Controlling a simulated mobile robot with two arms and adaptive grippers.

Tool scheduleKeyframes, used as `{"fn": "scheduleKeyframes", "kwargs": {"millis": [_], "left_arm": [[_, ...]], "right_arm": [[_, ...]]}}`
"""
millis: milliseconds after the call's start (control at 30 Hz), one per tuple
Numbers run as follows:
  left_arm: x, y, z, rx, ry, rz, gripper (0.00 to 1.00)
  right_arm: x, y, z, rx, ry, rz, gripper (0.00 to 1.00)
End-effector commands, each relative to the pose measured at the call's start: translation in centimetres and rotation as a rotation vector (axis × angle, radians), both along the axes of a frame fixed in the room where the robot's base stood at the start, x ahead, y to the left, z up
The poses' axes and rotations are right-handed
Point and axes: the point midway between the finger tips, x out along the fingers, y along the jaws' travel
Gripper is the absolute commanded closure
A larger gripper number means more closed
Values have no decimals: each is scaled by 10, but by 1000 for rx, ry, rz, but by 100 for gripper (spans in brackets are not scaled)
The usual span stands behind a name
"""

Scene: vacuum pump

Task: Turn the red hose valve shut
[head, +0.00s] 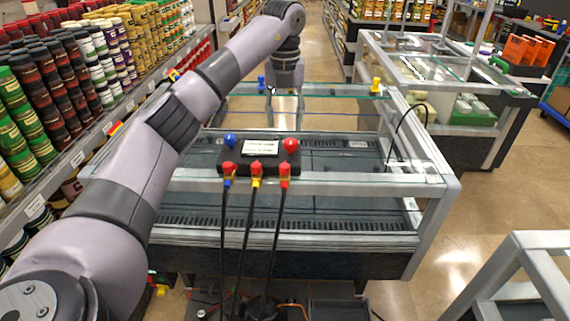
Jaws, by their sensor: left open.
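A dark manifold block (260,160) with a white label sits on the front rail of the glass-topped case. It has a blue knob (229,141) on the left and a red knob (290,145) on the right. Three black hoses hang from its front on fittings with red tops. The right hose's fitting (284,178) is mostly red; the others show blue and yellow below the red. I cannot tell the valve's turn angle. My left gripper (285,90) is open behind the block, pointing down, well apart from the fittings; its fingers are barely visible. My right gripper is not in view.
A small blue fitting (261,84) and a yellow one (376,86) stand on the case's far rail. Shelves of jars (60,70) line the left. Another glass case (450,60) stands at the back right.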

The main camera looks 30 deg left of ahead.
Motion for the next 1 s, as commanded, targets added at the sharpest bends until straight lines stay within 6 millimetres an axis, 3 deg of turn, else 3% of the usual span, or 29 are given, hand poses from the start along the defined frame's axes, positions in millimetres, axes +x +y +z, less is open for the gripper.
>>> {"fn": "scheduleKeyframes", "kwargs": {"millis": [400, 600, 800, 1000], "left_arm": [[-1, 0, -91, -1, 5, -1, 56], [-1, -1, -124, -2, 3, -2, 56], [0, 0, -140, -1, 1, -2, 56], [0, 0, -142, -1, -1, -2, 56]], "right_arm": [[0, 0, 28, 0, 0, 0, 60], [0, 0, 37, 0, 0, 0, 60], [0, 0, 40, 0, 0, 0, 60], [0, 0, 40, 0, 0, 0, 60]]}}
